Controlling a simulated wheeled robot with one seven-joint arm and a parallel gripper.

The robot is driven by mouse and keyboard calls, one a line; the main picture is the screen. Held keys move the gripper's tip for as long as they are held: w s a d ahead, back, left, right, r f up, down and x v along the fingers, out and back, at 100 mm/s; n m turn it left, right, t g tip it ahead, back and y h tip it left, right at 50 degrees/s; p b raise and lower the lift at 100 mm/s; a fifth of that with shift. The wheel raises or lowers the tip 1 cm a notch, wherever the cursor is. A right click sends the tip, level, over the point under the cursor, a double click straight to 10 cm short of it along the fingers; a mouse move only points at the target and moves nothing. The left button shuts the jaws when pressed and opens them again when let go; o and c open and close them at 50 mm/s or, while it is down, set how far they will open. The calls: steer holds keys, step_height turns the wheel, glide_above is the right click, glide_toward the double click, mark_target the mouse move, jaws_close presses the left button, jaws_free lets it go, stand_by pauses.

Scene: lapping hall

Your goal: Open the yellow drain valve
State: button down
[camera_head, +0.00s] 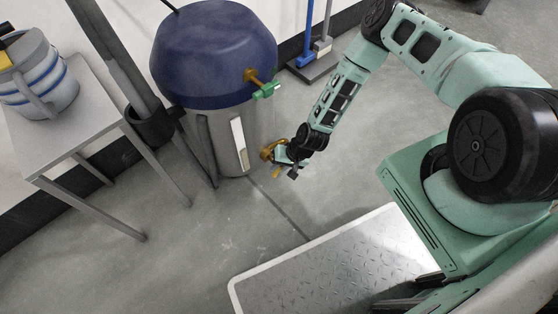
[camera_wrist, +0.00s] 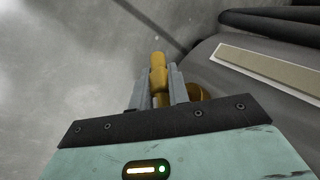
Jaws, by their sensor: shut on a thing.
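The yellow drain valve (camera_head: 267,152) sits low on the right side of a grey tank (camera_head: 222,130) with a blue domed top (camera_head: 212,50). In the wrist view its yellow handle (camera_wrist: 158,62) stands between the two grey fingers, and a rounder yellow part (camera_wrist: 195,92) shows behind the right finger. My gripper (camera_head: 279,158) is at the valve and shut on the handle; the wrist view shows the fingers (camera_wrist: 159,88) on either side of it. How far the handle is turned I cannot tell.
A second valve with a green handle (camera_head: 266,91) is higher on the tank. A metal table (camera_head: 92,112) with a blue-striped pot (camera_head: 38,82) stands at left. A broom and dustpan (camera_head: 312,66) lean at the back wall. A treaded metal plate (camera_head: 335,262) lies in front; the floor between is clear.

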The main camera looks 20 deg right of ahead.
steer(key=shift+h+p, duration=0.45)
steer(key=shift+h, duration=0.05)
steer(key=c, duration=1.3)
jaws_free()
steer(key=shift+c, duration=0.2)
steer(key=p+v, duration=0.6)
steer(key=v, duration=1.1)
steer(key=shift+s+d, duration=0.15)
steer(key=shift+s, duration=0.05)
steer(key=shift+r, duration=0.15)
